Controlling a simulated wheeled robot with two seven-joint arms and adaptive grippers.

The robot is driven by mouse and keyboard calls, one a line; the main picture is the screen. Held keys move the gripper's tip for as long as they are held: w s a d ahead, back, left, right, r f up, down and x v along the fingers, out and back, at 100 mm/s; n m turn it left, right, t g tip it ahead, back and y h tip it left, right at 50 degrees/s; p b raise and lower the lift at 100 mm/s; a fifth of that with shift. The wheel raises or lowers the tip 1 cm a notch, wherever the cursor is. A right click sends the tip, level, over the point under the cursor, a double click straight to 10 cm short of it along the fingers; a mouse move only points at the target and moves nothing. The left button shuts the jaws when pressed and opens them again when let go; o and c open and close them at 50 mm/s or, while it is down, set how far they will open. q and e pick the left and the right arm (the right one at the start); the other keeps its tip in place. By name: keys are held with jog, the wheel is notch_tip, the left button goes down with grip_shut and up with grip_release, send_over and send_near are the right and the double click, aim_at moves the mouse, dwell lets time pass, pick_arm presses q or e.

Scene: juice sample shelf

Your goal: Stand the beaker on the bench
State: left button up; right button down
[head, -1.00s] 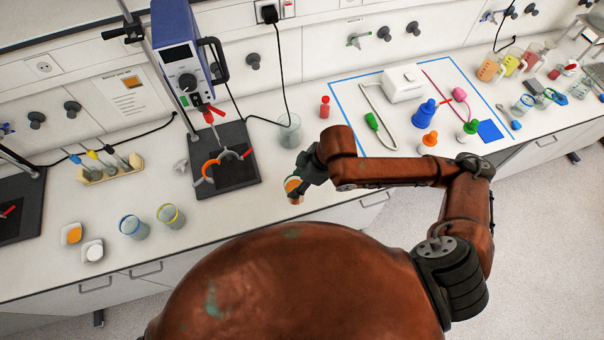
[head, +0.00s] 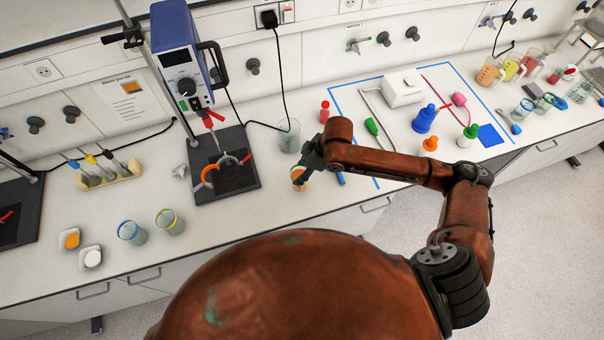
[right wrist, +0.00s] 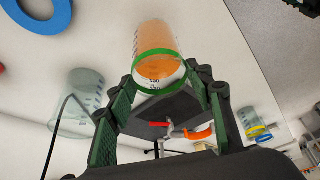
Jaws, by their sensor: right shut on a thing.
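The beaker (head: 299,178), clear with orange contents, is at the front part of the bench (head: 330,208). My right gripper (head: 308,163) is shut on it from above and partly hides it. In the right wrist view the beaker (right wrist: 157,45) with its green band and dark marks sits between the green-padded fingers of the right gripper (right wrist: 160,85). I cannot tell whether its base touches the bench. My left gripper is not in view.
An empty clear beaker (head: 289,136) stands just behind, with a red bottle (head: 324,112) beside it. A stand with a dark base (head: 228,187) is to the left. Two beakers, blue-rimmed (head: 132,232) and yellow-rimmed (head: 170,222), stand front left.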

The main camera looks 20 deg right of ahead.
jog(key=shift+w+f, duration=0.2)
jog(key=shift+d+f+p, duration=0.1)
jog(key=shift+f+p, duration=0.3)
jog(key=shift+f, duration=1.15)
jog(key=c, duration=1)
grip_release()
jog(key=shift+f, duration=0.15)
jog(key=shift+o, duration=0.2)
jog(key=b+v, duration=0.1)
jog(key=v, duration=1.1)
